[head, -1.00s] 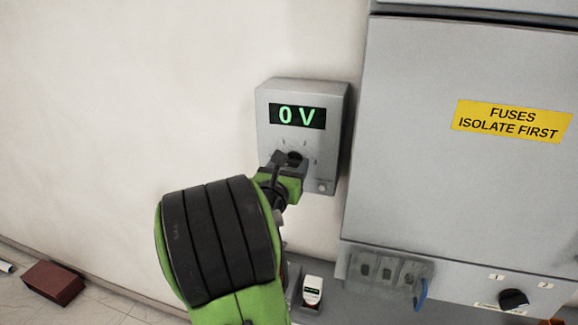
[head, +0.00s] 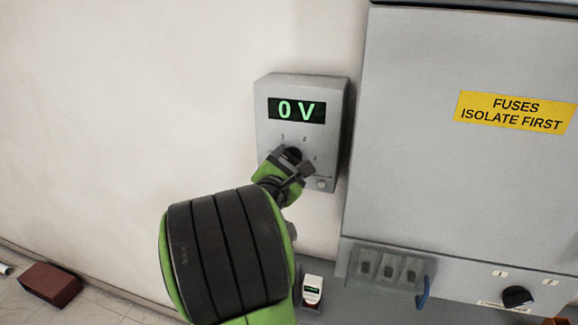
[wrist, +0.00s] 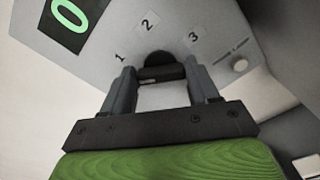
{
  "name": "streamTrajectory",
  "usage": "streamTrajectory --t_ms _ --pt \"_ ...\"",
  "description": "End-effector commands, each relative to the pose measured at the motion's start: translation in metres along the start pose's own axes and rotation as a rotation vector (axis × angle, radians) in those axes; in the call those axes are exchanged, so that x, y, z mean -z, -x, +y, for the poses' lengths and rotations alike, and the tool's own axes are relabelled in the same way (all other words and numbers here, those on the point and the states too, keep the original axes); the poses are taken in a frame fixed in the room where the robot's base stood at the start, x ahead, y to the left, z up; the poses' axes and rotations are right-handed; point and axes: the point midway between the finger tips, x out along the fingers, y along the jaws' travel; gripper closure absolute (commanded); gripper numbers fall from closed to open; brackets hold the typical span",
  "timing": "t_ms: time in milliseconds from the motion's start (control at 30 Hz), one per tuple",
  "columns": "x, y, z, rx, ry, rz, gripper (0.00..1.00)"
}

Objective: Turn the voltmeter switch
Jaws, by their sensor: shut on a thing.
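The voltmeter (head: 264,125) is a grey box on the wall, and its green display reads "0 V". Its black round switch (head: 293,154) sits below the display, partly hidden by my gripper. In the wrist view the switch (wrist: 159,60) lies between positions marked 1, 2 and 3. My gripper (head: 290,161) is at the switch, and in the wrist view my gripper (wrist: 160,78) has its two fingers on either side of the switch's grip, shut on it. Which mark the switch points to cannot be told.
A large grey cabinet (head: 440,180) with a yellow "FUSES ISOLATE FIRST" label (head: 515,112) stands close on the right. Below are fuse holders (head: 388,266) and a black knob (head: 517,297). A small white device (head: 312,289) stands low down. A brown block (head: 50,285) lies on the floor at left.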

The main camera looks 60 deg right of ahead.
Motion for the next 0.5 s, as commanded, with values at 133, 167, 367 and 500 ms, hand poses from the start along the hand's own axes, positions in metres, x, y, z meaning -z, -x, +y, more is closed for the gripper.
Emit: streamTrajectory --t_ms 133,167,367,500 --pt "0.0005 -0.0001 -0.0020 -0.002 -0.140 -0.005 0.71" --pt "0.0006 -0.0002 -0.0022 -0.003 -0.169 -0.005 0.71" --pt "0.0009 -0.0002 -0.0036 -0.003 -0.359 -0.006 0.71" --pt "0.0017 -0.0001 -0.0046 -0.003 -0.492 -0.005 0.71"
